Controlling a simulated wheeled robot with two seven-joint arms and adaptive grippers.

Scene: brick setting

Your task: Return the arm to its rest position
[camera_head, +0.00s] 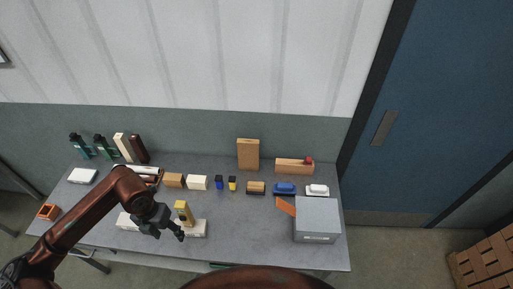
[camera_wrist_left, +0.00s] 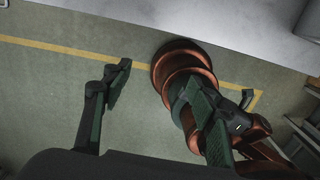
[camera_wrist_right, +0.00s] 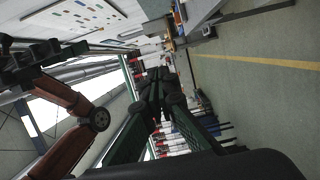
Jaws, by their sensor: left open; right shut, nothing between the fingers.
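My left arm reaches in from the left in the head view, and its gripper (camera_head: 172,230) is over the table's front part. A yellow block (camera_head: 183,212) and a white block (camera_head: 195,228) are right beside it in the picture. I cannot tell whether it touches them. In the left wrist view the gripper (camera_wrist_left: 158,76) has its fingers apart with nothing between them. My right gripper (camera_wrist_right: 160,78) shows in the right wrist view, with its fingertips together and empty. It is not visible in the head view.
Dark bottles (camera_head: 80,145) stand at the back left. The middle front is clear.

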